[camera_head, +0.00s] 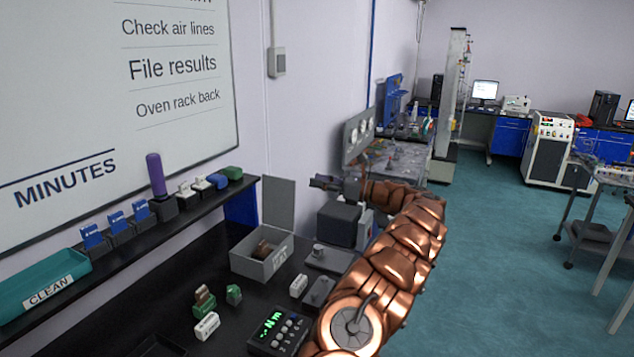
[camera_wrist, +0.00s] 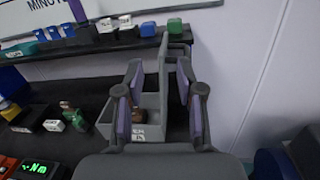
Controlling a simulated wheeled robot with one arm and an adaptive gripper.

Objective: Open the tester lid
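A flat grey panel (camera_head: 279,204) stands upright at the box's back right. I cannot tell for certain which of these is the tester lid.
A control unit (camera_head: 278,333) with a green display sits at the bench front. Small green and white blocks (camera_head: 207,326) lie nearby. A shelf (camera_head: 130,238) along the wall holds a teal tray (camera_head: 42,285) and several small items. Open floor lies to the right.

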